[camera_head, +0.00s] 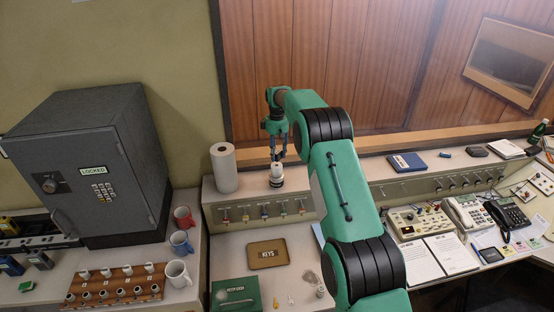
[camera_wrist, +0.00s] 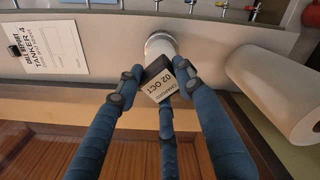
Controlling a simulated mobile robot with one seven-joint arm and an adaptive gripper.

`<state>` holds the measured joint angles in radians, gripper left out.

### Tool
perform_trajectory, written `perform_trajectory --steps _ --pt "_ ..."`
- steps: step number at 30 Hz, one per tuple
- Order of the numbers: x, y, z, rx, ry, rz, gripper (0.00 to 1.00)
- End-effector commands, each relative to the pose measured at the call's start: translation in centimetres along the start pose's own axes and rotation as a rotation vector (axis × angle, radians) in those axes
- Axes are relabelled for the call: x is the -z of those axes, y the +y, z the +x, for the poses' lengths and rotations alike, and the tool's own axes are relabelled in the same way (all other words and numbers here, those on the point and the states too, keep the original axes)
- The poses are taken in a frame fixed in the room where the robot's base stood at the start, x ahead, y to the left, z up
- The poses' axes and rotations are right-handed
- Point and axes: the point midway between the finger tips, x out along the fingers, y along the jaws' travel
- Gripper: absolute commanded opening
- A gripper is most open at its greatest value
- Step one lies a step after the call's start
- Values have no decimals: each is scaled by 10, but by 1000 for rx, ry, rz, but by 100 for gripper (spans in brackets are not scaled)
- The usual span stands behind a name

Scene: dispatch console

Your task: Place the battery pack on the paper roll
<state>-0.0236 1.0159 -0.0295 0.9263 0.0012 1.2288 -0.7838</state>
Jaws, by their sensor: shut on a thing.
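My gripper (camera_head: 277,157) is over the back ledge, shut on a small dark block with a cream label reading "02 OCT", which I take for the battery pack (camera_wrist: 153,68).
A pale round object with a metallic rim (camera_wrist: 160,44) is by the held pack; contact is unclear. A grey safe (camera_head: 85,165) stands left. Mugs (camera_head: 181,242), a KEYS tray (camera_head: 268,254) and a green box (camera_head: 236,294) are in front. A blue book (camera_head: 407,162) lies right.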

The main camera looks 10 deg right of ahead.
Motion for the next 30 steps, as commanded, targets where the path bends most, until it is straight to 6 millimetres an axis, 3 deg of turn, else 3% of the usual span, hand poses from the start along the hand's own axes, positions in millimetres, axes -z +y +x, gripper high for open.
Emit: perform_trajectory --steps 13,27,28,30 --pt "0 0 32 0 0 0 6" --pt "0 0 38 0 0 0 6" --pt "0 0 38 0 0 0 43" --pt "0 0 38 0 0 0 56"
